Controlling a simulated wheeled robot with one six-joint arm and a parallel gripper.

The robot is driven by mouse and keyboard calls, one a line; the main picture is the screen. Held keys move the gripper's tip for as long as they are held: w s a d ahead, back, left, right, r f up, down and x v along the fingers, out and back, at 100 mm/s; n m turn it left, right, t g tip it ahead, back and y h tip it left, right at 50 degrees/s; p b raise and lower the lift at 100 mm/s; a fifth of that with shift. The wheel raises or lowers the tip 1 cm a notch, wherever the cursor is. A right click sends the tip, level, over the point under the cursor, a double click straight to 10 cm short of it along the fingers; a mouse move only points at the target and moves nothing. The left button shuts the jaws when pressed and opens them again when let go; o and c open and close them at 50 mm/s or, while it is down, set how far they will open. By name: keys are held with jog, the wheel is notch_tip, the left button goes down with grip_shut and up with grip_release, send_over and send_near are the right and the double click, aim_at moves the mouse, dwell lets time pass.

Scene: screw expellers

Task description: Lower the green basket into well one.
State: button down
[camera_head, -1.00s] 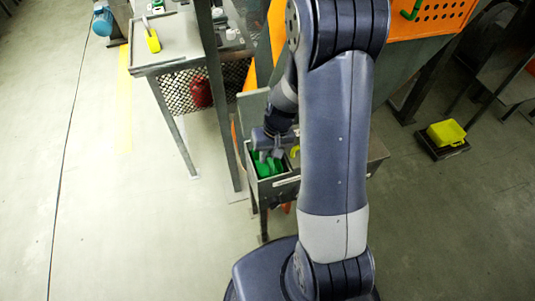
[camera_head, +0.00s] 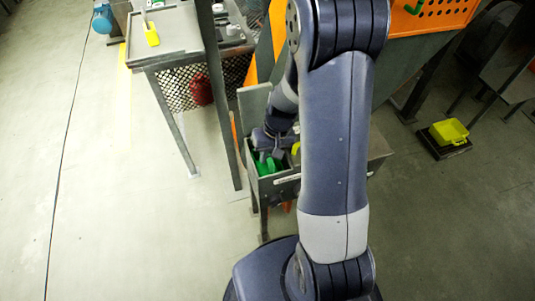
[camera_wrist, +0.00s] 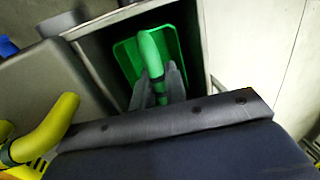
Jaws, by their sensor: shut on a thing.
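The green basket (camera_head: 265,166) is inside the left compartment of the grey bench, taken here as well one (camera_head: 250,172). In the wrist view, the basket's green wall (camera_wrist: 127,58) and upright handle (camera_wrist: 152,50) show within the well's grey rim (camera_wrist: 112,20). My gripper (camera_wrist: 158,88) is shut on the green handle from above. The basket looks roughly upright between the well's walls. Its bottom is hidden, so I cannot tell whether it rests on the well floor.
A yellow handle (camera_wrist: 45,130) stands beside the well, over the neighbouring compartment. A grey table (camera_head: 165,35) bears a yellow-handled item (camera_head: 151,34). A dark post (camera_head: 218,95) stands just left of the bench.

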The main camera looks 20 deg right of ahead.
jog(key=shift+s+f, duration=0.15)
jog(key=shift+s, duration=0.15)
jog(key=c, duration=1.3)
grip_release()
jog(key=shift+c, duration=0.2)
jog(key=shift+o, duration=0.4)
jog(key=o, duration=0.3)
